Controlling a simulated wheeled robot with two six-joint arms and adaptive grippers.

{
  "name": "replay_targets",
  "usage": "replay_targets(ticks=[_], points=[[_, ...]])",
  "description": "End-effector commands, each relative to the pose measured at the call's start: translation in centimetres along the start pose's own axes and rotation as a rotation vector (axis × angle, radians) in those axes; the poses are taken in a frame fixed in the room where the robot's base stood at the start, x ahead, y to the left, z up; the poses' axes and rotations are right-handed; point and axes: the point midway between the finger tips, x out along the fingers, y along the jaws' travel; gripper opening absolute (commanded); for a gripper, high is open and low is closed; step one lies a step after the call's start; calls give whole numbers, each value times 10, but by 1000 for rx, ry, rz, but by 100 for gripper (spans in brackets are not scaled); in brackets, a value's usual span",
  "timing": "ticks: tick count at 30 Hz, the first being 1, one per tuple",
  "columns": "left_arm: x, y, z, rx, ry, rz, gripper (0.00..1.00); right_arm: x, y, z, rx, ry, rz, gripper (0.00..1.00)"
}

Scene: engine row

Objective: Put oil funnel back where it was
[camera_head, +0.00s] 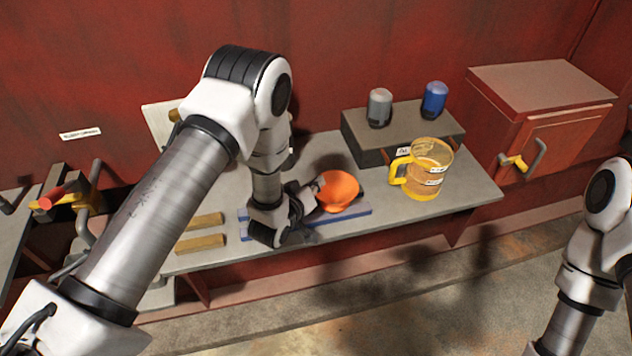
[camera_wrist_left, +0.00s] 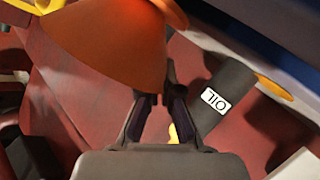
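The orange oil funnel (camera_head: 338,190) is over the blue-edged strip on the bench, its wide mouth facing up. I cannot tell whether it touches the surface. My left gripper (camera_head: 312,197) is at the funnel's left side. In the left wrist view, the funnel (camera_wrist_left: 110,45) fills the upper left, and the gripper's fingers (camera_wrist_left: 160,105) are close together against its edge. They seem shut on it, though the contact and spout are hidden. My right arm shows at the right edge of the head view, with its gripper out of frame.
A yellow-handled clear jug (camera_head: 428,172) with amber liquid stands right of the funnel. Behind are a dark raised block (camera_head: 372,146) with grey (camera_head: 379,108) and blue (camera_head: 434,100) canisters. Yellowish bars (camera_head: 200,243) lie to the left. A red cabinet (camera_head: 535,100) stands at right.

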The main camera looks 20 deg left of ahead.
Motion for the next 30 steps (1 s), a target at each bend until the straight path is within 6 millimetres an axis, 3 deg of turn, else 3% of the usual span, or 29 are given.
replay_targets(ticks=[9,12,20,24,26,30], points=[[3,-5,8,0,0,0,0,9,0,0,0,0,0,41],[2,-4,6,0,0,0,31,7,0,0,0,0,0,41],[2,-4,6,0,0,0,31,6,0,0,0,0,0,41],[-2,3,-4,0,0,1,31,-5,0,0,0,0,0,41],[-10,-2,2,-1,-3,-2,31,5,0,0,0,1,0,41],[-44,-2,4,-1,-2,-2,31,17,0,0,0,-1,0,41]])
